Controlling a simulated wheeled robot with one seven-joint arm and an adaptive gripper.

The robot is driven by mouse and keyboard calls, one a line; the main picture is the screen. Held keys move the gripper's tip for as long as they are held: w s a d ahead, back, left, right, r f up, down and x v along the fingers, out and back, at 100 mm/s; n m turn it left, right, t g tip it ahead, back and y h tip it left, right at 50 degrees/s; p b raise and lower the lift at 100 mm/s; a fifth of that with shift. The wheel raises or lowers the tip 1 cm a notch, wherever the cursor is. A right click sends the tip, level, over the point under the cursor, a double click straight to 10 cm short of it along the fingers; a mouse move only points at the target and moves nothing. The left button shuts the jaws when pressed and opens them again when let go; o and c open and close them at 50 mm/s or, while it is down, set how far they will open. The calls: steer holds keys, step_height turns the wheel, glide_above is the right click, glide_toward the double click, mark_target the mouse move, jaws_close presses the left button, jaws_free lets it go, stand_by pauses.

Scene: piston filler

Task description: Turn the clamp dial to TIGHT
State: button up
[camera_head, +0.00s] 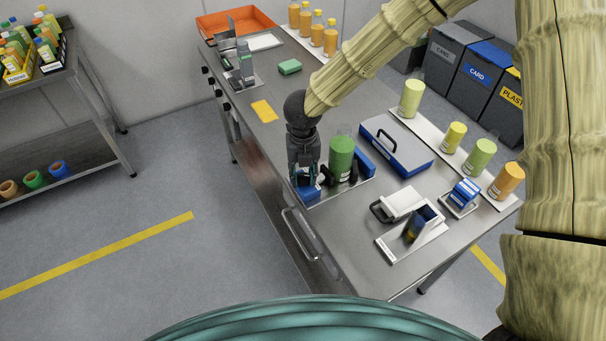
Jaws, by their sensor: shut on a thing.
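A filling clamp stands on a pale base plate (332,193) near the front left edge of the steel bench. It has a blue block (309,193) at left and another blue block (365,160) at right, with a green container (341,158) between them. My gripper (306,181) points down over the left blue block and is shut, apparently on the clamp dial there. The dial and its markings are hidden behind my fingers, so its setting cannot be read.
A blue-grey case (398,146) lies right of the clamp. Filled containers (453,137) line the right edge.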

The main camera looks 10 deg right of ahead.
mark_target(303, 176)
steer(key=shift+w+r+m, duration=0.1)
steer(key=shift+m, duration=0.8)
steer(key=o, duration=1)
step_height(303, 176, up, 12)
stand_by(0.6)
stand_by(0.5)
